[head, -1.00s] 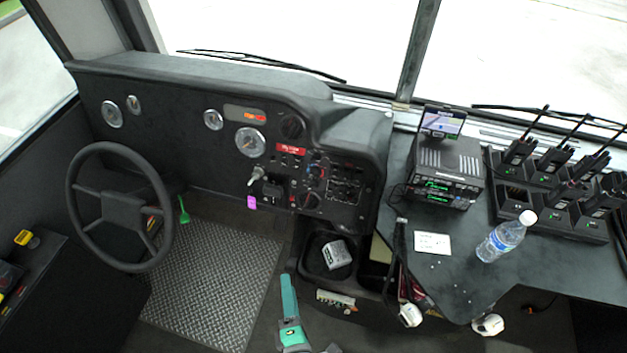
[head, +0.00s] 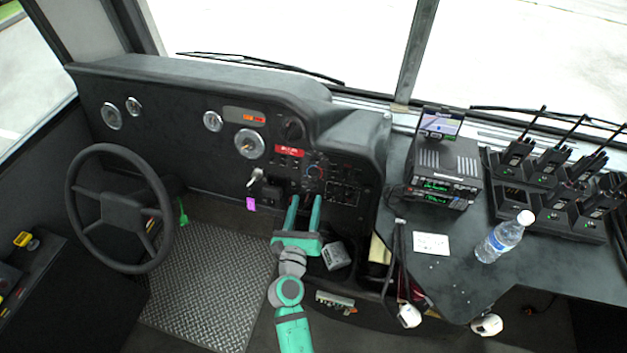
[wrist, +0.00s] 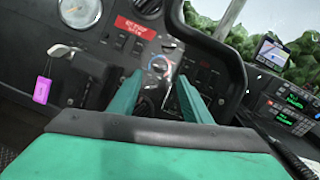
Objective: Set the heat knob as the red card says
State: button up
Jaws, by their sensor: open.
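The red card (head: 290,151) with white lettering is on the dark dashboard; it also shows in the wrist view (wrist: 135,27). Its words are too small to read. A round knob with a red and blue ring (head: 315,172), apparently the heat knob, is below and right of the card. In the wrist view this knob (wrist: 159,66) lies just beyond and between the fingertips; its pointer setting is unclear. My gripper (head: 305,197) is open and empty, its two green fingers pointing at the panel below that knob. In the wrist view the gripper (wrist: 159,82) shows no contact with the knob.
A key with a pink tag (head: 251,203) hangs left of the fingers. A black knob (head: 291,128) sits above the card. The steering wheel (head: 120,208) is at left. A radio (head: 445,165) and water bottle (head: 505,237) stand on the right-hand counter.

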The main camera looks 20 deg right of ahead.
aim_at(312, 176)
jog(key=x, duration=0.7)
jog(key=shift+w+d, duration=0.15)
jog(key=shift+w, duration=0.15)
jog(key=shift+w+d, duration=0.35)
jog(key=shift+w, duration=0.05)
jog(key=c, duration=1.1)
jog(key=shift+d, duration=0.35)
jog(key=shift+w+a+f, duration=0.1)
jog(key=shift+a, duration=0.3)
jog(key=shift+m, duration=0.3)
